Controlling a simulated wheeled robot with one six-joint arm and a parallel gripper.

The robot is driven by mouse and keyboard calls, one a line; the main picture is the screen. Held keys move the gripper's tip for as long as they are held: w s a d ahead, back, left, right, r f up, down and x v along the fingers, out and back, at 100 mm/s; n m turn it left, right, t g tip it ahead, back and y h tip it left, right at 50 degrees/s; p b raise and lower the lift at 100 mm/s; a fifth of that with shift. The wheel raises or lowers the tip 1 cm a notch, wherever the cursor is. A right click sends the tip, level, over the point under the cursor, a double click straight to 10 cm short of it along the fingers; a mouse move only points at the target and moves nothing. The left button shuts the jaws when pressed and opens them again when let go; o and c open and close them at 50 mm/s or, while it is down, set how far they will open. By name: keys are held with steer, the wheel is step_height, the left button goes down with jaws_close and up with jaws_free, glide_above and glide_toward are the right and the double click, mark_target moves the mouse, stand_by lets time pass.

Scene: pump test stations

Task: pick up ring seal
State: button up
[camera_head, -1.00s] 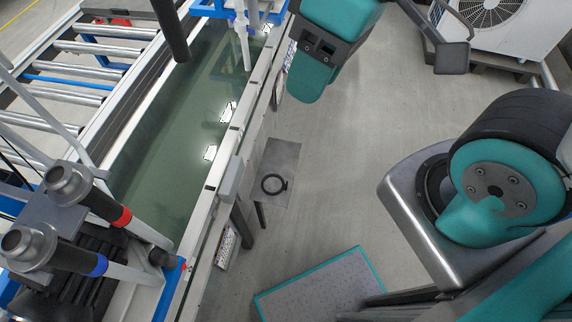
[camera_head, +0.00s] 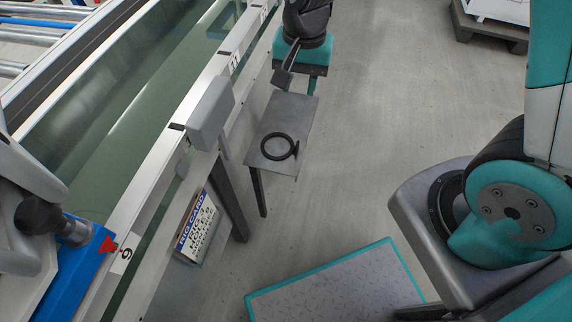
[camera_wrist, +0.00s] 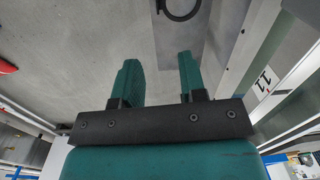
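The ring seal (camera_head: 278,159) is a black ring with a small tab on its right side. It lies flat on a small grey metal shelf (camera_head: 298,110) beside the long bench. In the wrist view the ring seal (camera_wrist: 181,18) is at the top edge, partly cut off. My gripper (camera_wrist: 162,62) is open, with two teal fingers apart and nothing between them. The ring is beyond the fingertips, not touched. In the head view my gripper's teal body (camera_head: 311,57) is just above the shelf's far end; its fingertips are hard to make out there.
The bench (camera_head: 150,185) with a green belt runs along the left, with a grey box (camera_head: 209,112) on its edge near the shelf. A printed card (camera_head: 197,228) hangs below. A teal-edged platform (camera_head: 340,285) lies on the floor. The floor right of the shelf is clear.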

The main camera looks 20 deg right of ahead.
steer(key=m+b, duration=0.1)
steer(key=b, duration=0.1)
glide_toward(296, 145)
step_height(296, 145, down, 4)
steer(key=b, duration=0.4)
steer(key=shift+s+a+f, duration=0.1)
steer(key=shift+a+f, duration=0.05)
steer(key=shift+f, duration=0.1)
step_height(296, 145, down, 6)
steer(key=shift+r+b, duration=0.1)
steer(key=shift+b, duration=1.15)
jaws_close()
